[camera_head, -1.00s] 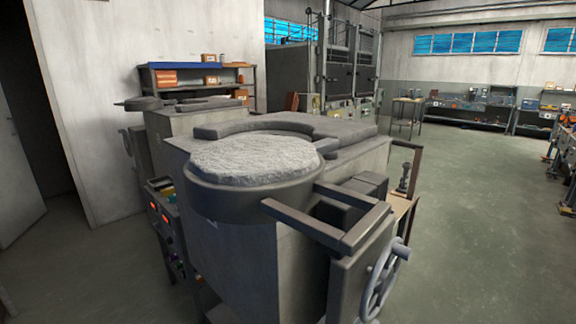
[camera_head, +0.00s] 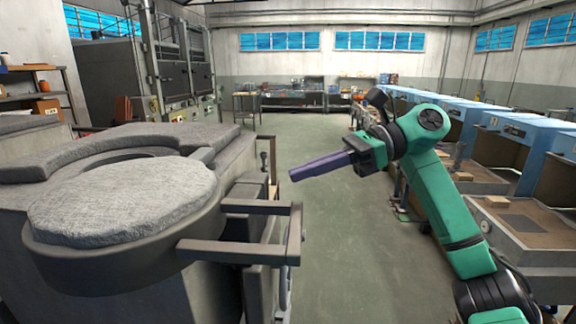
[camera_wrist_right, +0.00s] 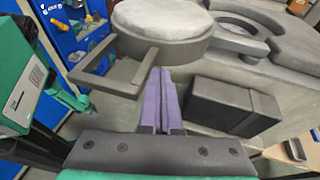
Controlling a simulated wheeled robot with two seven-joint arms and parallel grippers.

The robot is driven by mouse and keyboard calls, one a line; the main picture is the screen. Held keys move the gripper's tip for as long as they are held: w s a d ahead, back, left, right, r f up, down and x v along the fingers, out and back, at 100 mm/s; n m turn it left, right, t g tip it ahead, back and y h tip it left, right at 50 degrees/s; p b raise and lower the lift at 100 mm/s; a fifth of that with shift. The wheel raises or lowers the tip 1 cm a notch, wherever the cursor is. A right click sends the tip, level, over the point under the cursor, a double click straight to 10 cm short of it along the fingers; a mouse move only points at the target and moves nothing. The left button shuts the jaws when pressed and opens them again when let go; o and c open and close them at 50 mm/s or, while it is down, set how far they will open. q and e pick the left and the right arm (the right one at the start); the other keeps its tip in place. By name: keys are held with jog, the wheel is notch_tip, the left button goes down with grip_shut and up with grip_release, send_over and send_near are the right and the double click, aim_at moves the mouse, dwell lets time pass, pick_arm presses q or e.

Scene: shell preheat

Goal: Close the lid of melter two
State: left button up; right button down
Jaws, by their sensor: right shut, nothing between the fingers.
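The melter lid (camera_head: 125,205) is a round dark-rimmed disc with a rough pale top. It sits swung aside, partly beside the melter's round opening (camera_head: 95,160), which shows uncovered. A U-shaped dark bar handle (camera_head: 215,248) sticks out from the lid's rim to the right. The lid (camera_wrist_right: 165,20), handle (camera_wrist_right: 115,68) and opening (camera_wrist_right: 232,33) also show in the right wrist view. My right gripper (camera_head: 292,175), with purple fingers, is shut and empty, pointing left near the handle. My left gripper is out of view.
A tall dark furnace (camera_head: 180,65) stands behind the melter. A shelf (camera_head: 35,85) is at the far left. Blue-hooded benches (camera_head: 490,135) line the right side. Green floor (camera_head: 320,250) is clear between them and the melter.

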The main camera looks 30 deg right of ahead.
aim_at(220, 193)
jog(key=p+x, duration=0.1)
jog(key=x, duration=0.2)
jog(key=r+p+x, duration=0.1)
jog(key=x, duration=0.2)
jog(key=p+x, duration=0.2)
jog(key=x, duration=0.2)
jog(key=shift+a+r, duration=0.35)
jog(key=shift+a, duration=0.1)
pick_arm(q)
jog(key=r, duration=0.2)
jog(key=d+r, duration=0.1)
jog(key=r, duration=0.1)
pick_arm(e)
jog(key=shift+w+a+f, duration=0.15)
jog(key=shift+a+f, duration=0.05)
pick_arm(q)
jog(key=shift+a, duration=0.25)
pick_arm(e)
jog(key=shift+a, duration=0.1)
